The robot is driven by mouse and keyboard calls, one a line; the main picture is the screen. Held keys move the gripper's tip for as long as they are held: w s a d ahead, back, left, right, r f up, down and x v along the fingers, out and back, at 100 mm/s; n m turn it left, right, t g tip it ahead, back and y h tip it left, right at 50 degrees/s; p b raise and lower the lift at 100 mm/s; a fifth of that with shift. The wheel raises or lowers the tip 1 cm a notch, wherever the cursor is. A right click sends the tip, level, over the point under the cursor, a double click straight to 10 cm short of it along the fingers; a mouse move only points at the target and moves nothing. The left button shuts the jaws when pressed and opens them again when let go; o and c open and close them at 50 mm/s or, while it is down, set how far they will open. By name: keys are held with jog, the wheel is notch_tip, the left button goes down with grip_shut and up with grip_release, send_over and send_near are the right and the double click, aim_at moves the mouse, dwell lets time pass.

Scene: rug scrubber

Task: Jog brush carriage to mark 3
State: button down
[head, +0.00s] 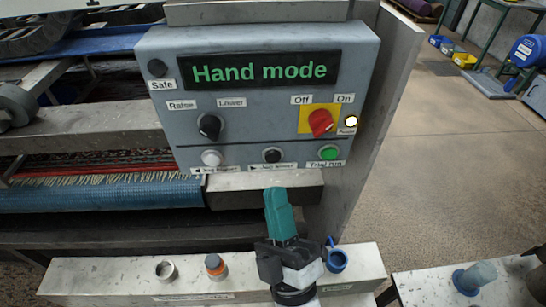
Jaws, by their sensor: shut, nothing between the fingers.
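A grey control panel (262,108) stands in the middle of the head view. Its display (259,70) reads "Hand mode" in green. Along its lower row are a white button (211,158) with a left-arrow label, a black button (271,155) with a right-arrow label, and a green button (329,152). The small labels are only partly legible. My gripper (273,192) is shut and empty, pointing up just below the black button and apart from it in the picture. I cannot make out the brush carriage for certain, and no mark 3 shows.
A black Raise/Lower knob (210,126) and a red Off/On switch (319,122) sit above the buttons, beside a lit lamp (351,121). A metal ledge (215,285) with small cups and a bottle lies in front. A rug (100,165) lies at left; floor is open at right.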

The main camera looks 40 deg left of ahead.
aim_at(273, 157)
jog(key=w+a+b, duration=0.2)
jog(key=a, duration=0.1)
jog(key=shift+w+a, duration=0.1)
jog(key=shift+w, duration=0.3)
jog(key=shift+w+a+b, duration=0.1)
jog(key=shift+a+b, duration=0.1)
jog(key=shift+b, duration=0.1)
dwell(1.7)
jog(key=shift+w+a, duration=0.15)
jog(key=shift+w+a+b, duration=0.25)
jog(key=shift+a+b, duration=0.05)
jog(key=shift+b, duration=0.2)
dwell(2.6)
jog(key=shift+d, duration=0.1)
jog(key=shift+s+d, duration=0.55)
